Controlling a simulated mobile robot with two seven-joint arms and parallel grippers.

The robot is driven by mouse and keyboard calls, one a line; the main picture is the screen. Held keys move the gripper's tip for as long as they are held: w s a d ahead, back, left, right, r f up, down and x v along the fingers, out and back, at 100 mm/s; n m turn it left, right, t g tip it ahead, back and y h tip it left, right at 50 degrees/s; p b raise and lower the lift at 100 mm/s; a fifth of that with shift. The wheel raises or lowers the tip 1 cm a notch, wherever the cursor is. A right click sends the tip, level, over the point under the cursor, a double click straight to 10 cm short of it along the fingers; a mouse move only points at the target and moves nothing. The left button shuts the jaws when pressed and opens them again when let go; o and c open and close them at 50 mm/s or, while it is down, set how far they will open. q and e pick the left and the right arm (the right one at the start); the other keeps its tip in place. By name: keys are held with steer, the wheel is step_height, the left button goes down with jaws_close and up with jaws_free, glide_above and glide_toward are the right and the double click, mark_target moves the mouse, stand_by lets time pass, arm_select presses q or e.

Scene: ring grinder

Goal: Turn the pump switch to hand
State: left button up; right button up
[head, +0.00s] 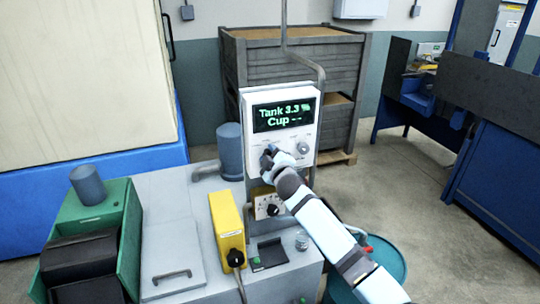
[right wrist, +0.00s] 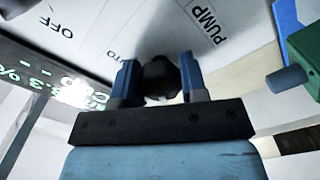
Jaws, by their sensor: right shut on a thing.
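The white control panel (head: 283,103) has a lit green display reading "Tank 3.3 %" and "Cup --". My right gripper (head: 270,152) is at the panel's lower left face. In the right wrist view my right gripper (right wrist: 159,82) has its two blue fingers on either side of a dark knob, the pump switch (right wrist: 160,76). The label PUMP is printed beside it, with OFF and a partly hidden AUTO. The knob's pointing direction cannot be told, and in the head view my gripper covers it. My left gripper is not in view.
Another knob (head: 303,147) sits right of my gripper on the panel. Below is a box with a black knob (head: 270,210). A teal drum (head: 390,262) stands at the right.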

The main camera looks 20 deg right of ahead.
stand_by(0.4)
steer(key=o, duration=0.9)
steer(key=shift+s, duration=0.1)
steer(key=s, duration=0.4)
steer(key=s+b, duration=0.1)
steer(key=s, duration=0.8)
steer(key=shift+s+d, duration=0.25)
steer(key=shift+s, duration=0.05)
steer(key=shift+f, duration=0.1)
